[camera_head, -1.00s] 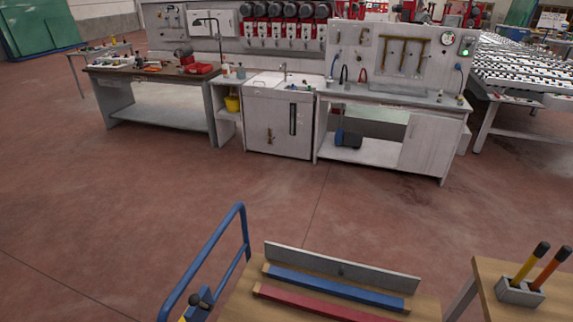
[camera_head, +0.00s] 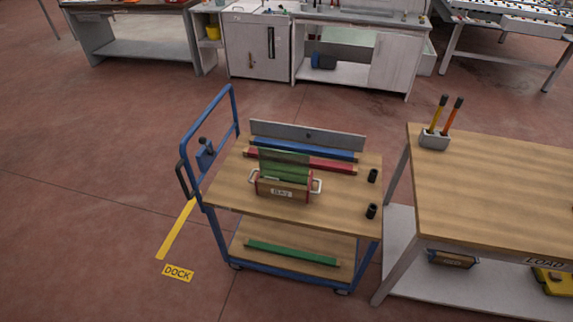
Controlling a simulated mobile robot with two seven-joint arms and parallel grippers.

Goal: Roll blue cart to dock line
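The blue cart (camera_head: 222,222) stands at the centre, with a wooden top deck, a lower shelf and a blue push handle (camera_head: 184,150) on its left side. A yellow dock line (camera_head: 176,229) lies on the floor left of the cart, with a yellow DOCK label (camera_head: 178,272) at its near end. The cart's left edge is a short way right of the line. A box with green pieces (camera_head: 284,181), a blue bar, a red bar and a grey plate sit on the top deck. A green bar (camera_head: 291,252) lies on the lower shelf. Neither gripper shows.
A wooden table (camera_head: 490,180) stands close to the cart's right side, with a block of two handled tools (camera_head: 435,140) on it and a lower shelf below. Workbenches (camera_head: 255,50) line the back. The red floor at left and behind is open.

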